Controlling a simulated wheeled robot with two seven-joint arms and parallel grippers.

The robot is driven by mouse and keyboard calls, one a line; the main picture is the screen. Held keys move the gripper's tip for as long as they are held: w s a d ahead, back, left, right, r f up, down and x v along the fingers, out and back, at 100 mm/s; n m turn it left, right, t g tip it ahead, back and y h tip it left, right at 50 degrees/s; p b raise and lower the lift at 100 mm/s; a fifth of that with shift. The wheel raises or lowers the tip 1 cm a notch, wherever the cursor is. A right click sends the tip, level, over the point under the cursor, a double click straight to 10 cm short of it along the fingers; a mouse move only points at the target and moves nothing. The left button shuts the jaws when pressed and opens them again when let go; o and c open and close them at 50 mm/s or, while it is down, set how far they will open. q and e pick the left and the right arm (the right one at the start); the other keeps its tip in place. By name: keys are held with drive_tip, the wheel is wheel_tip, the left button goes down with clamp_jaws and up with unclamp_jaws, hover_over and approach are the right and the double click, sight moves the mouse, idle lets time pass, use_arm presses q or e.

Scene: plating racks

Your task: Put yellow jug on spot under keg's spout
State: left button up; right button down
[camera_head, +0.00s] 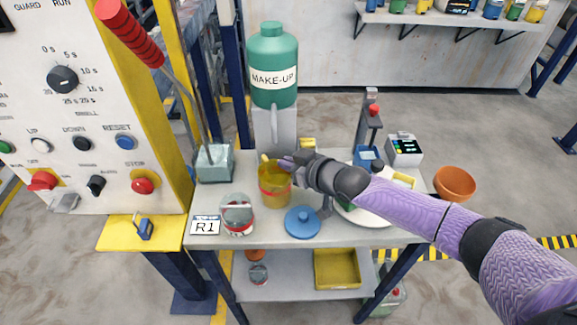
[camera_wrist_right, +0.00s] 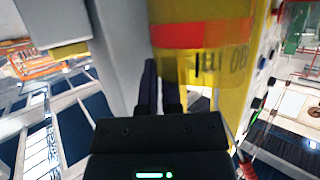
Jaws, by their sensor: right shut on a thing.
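The yellow jug (camera_head: 275,187) with a red band stands upright at the middle of the table, in front of the keg's grey stand. My right gripper (camera_head: 288,163) is shut on the jug at its right side near the top. In the right wrist view the jug (camera_wrist_right: 205,45) fills the upper middle, beside the dark fingers (camera_wrist_right: 160,88). The green keg (camera_head: 272,78) labelled MAKE-UP sits on a grey stand (camera_head: 276,127) behind the jug. A pale spout piece (camera_head: 274,108) hangs at its front. Whether the jug's base touches the table is unclear. My left gripper is out of view.
An open can (camera_head: 237,214) and the R1 card (camera_head: 205,226) are left of the jug. A blue lid (camera_head: 302,222) lies in front right. A grey box with a lever (camera_head: 214,163) stands at back left. A white plate (camera_head: 372,215) and a scale (camera_head: 403,150) are at right.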

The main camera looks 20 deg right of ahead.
drive_tip(key=c, duration=0.7)
unclamp_jaws()
drive_tip(key=shift+c, duration=0.2)
drive_tip(key=shift+s, duration=0.1)
drive_tip(key=p+v, duration=0.5)
drive_tip(key=v, duration=0.7)
